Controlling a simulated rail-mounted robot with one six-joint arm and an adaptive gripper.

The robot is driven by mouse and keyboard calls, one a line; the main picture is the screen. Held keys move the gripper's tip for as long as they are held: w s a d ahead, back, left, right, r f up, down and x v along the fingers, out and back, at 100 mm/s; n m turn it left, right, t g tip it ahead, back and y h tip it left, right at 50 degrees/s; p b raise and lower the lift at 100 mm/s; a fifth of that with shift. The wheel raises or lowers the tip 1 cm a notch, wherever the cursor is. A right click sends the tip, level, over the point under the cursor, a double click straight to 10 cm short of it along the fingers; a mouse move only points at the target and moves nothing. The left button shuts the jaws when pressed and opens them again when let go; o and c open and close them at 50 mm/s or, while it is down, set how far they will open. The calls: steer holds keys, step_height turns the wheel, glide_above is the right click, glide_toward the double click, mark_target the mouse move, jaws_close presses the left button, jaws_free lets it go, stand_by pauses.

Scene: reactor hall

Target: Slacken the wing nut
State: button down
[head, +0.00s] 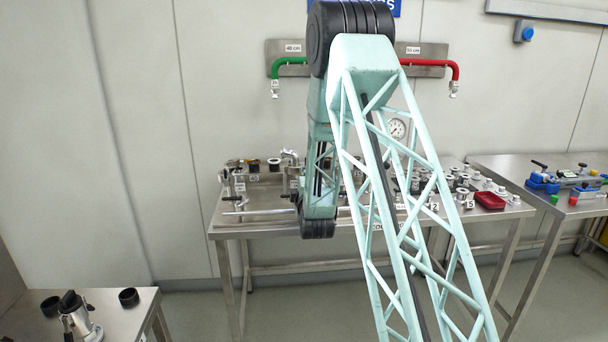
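No wing nut can be made out for certain; the small fittings on the steel bench (255,225) are too small to tell apart, and my arm hides part of the bench. A silvery fitting (289,157) stands at the back of the bench, just left of my forearm. My arm rises from the lower right, bends at the top, and its forearm hangs down in front of the bench. I cannot make out my gripper's fingers.
Green (290,61) and red (432,62) hooked bars hang on the wall plate. A red tray (489,200) sits on the bench's right part. A second table (560,190) holds blue equipment at right. Another table (130,312) stands lower left with a metal fitting (80,318) and black rings.

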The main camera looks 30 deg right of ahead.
steer(key=shift+f+n, duration=0.15)
steer(key=shift+n, duration=0.65)
steer(key=c, duration=2.9)
jaws_free()
steer(key=shift+v, duration=6)
steer(key=shift+a, duration=0.1)
